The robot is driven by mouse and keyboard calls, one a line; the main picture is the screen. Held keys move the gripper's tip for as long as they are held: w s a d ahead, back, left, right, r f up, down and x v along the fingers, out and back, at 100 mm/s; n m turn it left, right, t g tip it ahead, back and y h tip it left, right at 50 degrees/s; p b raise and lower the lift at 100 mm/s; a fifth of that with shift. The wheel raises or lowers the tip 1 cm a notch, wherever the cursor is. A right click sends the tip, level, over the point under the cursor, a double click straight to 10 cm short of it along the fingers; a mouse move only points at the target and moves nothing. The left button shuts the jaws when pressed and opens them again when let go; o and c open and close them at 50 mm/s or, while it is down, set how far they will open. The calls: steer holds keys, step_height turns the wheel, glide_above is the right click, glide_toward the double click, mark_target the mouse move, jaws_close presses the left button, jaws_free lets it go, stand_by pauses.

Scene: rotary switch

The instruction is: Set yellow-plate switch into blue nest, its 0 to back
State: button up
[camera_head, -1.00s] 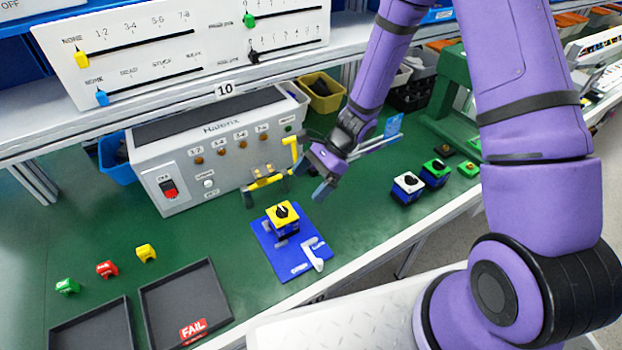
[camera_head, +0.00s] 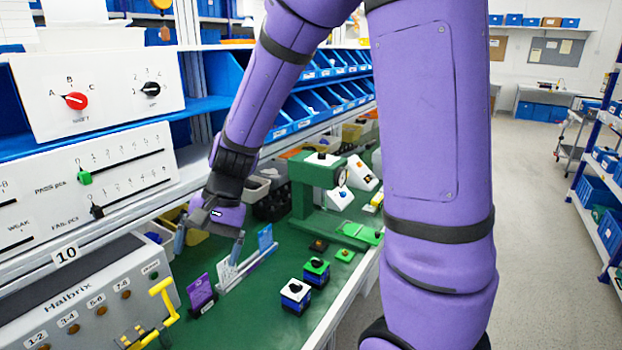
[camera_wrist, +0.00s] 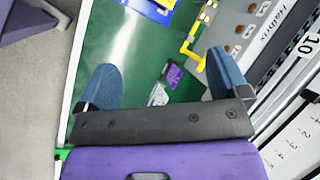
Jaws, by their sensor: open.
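My gripper (camera_head: 208,244) is open and empty, raised over the far part of the green bench beside the grey Halbrix box. In the wrist view its two blue-grey fingers (camera_wrist: 160,68) stand wide apart with nothing between them. The blue nest plate (camera_wrist: 150,11) shows only at the top edge of the wrist view, well away from the fingers. A bit of yellow, probably the yellow-plate switch (camera_wrist: 167,3), shows there, cut off by the frame. Its 0 mark cannot be seen. Both are outside the head view now.
A white-plate switch (camera_head: 295,295) and a green-plate switch (camera_head: 316,271) stand near the bench's right edge. A green press (camera_head: 310,190) stands behind them. The yellow bracket (camera_head: 163,295) fronts the Halbrix box (camera_head: 85,300).

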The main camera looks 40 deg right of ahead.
steer(key=s+d+r+n+t+h, duration=0.2)
steer(key=s+d+r, duration=0.3)
steer(key=s+r, duration=0.3)
steer(key=s+d+r+n+t+h, duration=0.3)
steer(key=s+d+r+n, duration=0.1)
steer(key=s+r, duration=0.4)
steer(key=shift+s+d+r+n+t, duration=0.15)
steer(key=shift+s+d+n+t, duration=0.2)
steer(key=shift+d, duration=0.3)
